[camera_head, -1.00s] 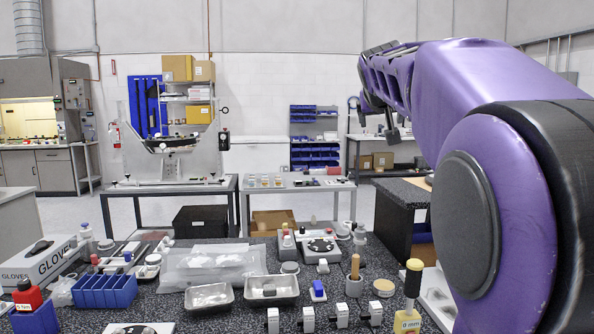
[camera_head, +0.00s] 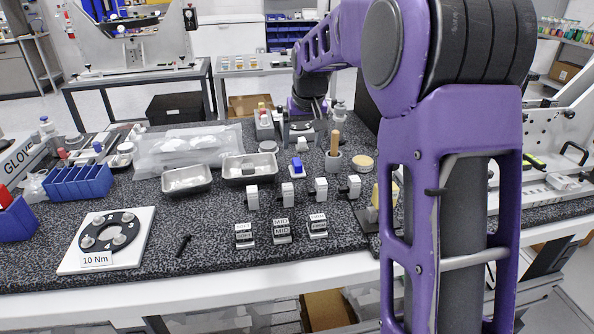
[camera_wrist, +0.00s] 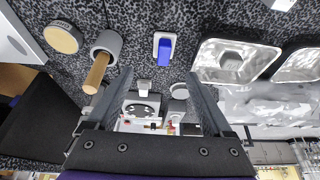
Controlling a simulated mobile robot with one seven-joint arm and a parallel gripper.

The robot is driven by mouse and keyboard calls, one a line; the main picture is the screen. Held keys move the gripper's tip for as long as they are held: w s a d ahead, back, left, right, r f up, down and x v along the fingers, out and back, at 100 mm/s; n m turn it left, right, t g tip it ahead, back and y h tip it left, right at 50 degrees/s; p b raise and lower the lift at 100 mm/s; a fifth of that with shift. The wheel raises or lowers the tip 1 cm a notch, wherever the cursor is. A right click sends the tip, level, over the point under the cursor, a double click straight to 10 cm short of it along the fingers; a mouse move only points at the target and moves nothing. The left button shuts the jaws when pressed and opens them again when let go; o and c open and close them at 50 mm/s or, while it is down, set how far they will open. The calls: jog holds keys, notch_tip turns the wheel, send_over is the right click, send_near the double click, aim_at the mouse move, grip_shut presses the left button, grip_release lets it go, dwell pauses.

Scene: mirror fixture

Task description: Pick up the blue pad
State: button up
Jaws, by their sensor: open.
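The blue pad (camera_head: 298,164) rests on a small white base on the speckled bench, right of a metal tray. In the wrist view the blue pad (camera_wrist: 165,48) sits upper centre on its white base, beyond the fingertips. My gripper (camera_wrist: 160,82) is open, with nothing between its fingers, and the pad lies apart from them. In the head view my arm reaches over the back of the bench and the fingers are hard to make out.
A grey cup with a wooden handle (camera_head: 334,161) and a tan disc (camera_head: 362,162) stand right of the pad. Metal trays (camera_head: 187,189) and (camera_wrist: 233,62) stand on its other side. Several white blocks stand in front. Free bench lies at front centre.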

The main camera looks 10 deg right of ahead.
aim_at(297, 160)
jog(key=x, duration=0.4)
jog(key=shift+w+f, duration=0.15)
jog(key=shift+f, duration=0.1)
jog(key=shift+a+b+x, duration=0.15)
jog(key=shift+b+x, duration=0.15)
jog(key=shift+x, duration=1)
jog(key=shift+a+b+x, duration=0.15)
jog(key=shift+b+x, duration=0.15)
jog(key=shift+x, duration=1)
jog(key=shift+w+r, duration=0.1)
jog(key=shift+w, duration=0.05)
grip_shut()
